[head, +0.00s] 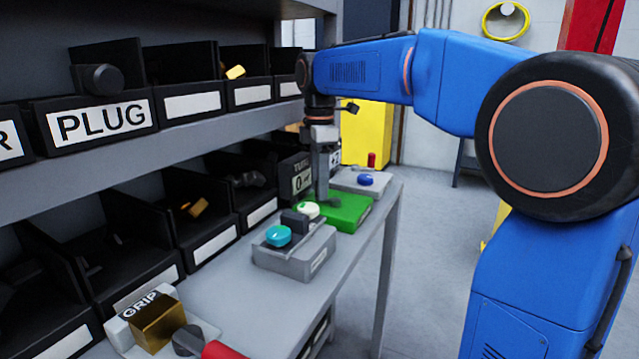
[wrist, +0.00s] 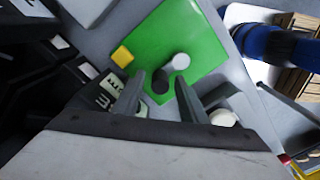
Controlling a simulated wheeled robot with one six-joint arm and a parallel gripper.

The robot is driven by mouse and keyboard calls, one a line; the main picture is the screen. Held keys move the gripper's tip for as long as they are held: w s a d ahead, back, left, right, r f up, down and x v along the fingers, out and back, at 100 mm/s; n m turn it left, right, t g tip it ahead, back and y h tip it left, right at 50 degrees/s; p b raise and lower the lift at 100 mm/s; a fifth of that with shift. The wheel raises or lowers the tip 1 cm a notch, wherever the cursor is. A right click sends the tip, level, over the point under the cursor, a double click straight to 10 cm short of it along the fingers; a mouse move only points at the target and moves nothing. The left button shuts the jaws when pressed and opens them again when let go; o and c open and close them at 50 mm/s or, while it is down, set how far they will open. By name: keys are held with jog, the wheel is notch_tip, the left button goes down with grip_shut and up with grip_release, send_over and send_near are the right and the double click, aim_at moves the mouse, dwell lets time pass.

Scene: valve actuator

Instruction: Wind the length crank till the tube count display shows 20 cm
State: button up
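The tube count display (head: 302,182) stands at the back of the bench and shows 0; its lettered face also shows in the wrist view (wrist: 110,86). In front of it lies a green plate (head: 350,212). In the wrist view the green plate (wrist: 190,25) carries the crank, with a dark round part (wrist: 160,86) and a pale grey upright knob (wrist: 179,63). My gripper (head: 322,198) points down over the plate. Its fingers (wrist: 160,85) are apart, with the crank between or just beyond them; I cannot tell whether they touch it. In the head view my gripper largely hides the crank.
A grey box with a teal button (head: 278,236) stands nearer on the bench. A grey unit with a blue button (head: 365,180) stands beyond the plate. Black bins line the shelf (head: 170,140) at left. A GRIP block (head: 156,322) lies at the front.

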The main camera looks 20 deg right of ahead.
jog(key=shift+c, duration=0.3)
grip_shut()
